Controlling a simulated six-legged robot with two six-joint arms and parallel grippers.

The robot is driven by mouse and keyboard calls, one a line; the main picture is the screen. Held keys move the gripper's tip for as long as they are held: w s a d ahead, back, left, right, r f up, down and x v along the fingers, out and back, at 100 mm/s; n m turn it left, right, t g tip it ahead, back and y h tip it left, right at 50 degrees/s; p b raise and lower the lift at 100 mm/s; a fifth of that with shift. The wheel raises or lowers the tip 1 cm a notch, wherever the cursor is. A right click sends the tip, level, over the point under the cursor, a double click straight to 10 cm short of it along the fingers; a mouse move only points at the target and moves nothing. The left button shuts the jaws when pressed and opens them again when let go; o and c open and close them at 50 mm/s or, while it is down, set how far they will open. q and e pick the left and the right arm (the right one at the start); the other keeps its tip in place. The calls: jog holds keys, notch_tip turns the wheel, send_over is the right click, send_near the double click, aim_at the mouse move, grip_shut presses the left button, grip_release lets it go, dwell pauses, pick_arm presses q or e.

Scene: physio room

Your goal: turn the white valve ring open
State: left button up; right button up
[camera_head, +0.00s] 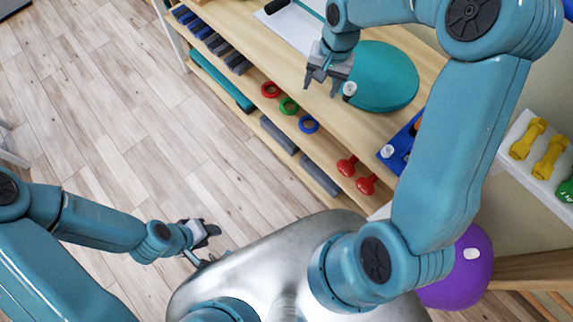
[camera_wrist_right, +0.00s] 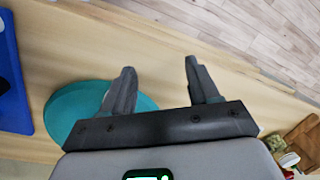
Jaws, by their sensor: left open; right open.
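A teal dome-shaped cushion (camera_head: 388,75) lies on the wooden shelf top, and a small white round valve (camera_head: 349,88) shows at its left edge. My right gripper (camera_head: 320,86) is open and empty, just left of the white valve and apart from it in the picture. In the right wrist view the open fingers (camera_wrist_right: 159,68) point at the shelf top; the teal cushion (camera_wrist_right: 72,108) is behind the left finger, and the valve cannot be seen there. My left gripper (camera_head: 211,244) is open and empty, low at the left over the floor.
A white sheet (camera_head: 292,25) lies at the back. Lower shelves hold rings and red dumbbells (camera_head: 366,185). A purple ball (camera_head: 462,280) sits at lower right.

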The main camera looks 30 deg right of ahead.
jog(key=s+a+f+n+y+b, duration=0.1)
jog(key=s+a+f+n, duration=0.1)
jog(key=s+a+f, duration=0.5)
jog(key=s+a+f+n+y+b, duration=0.1)
jog(key=s+a+f, duration=0.6)
jog(key=f, duration=0.7)
jog(key=shift+a+f+n+b, duration=0.3)
jog(key=shift+a+n+b, duration=0.25)
jog(key=shift+a+n, duration=0.65)
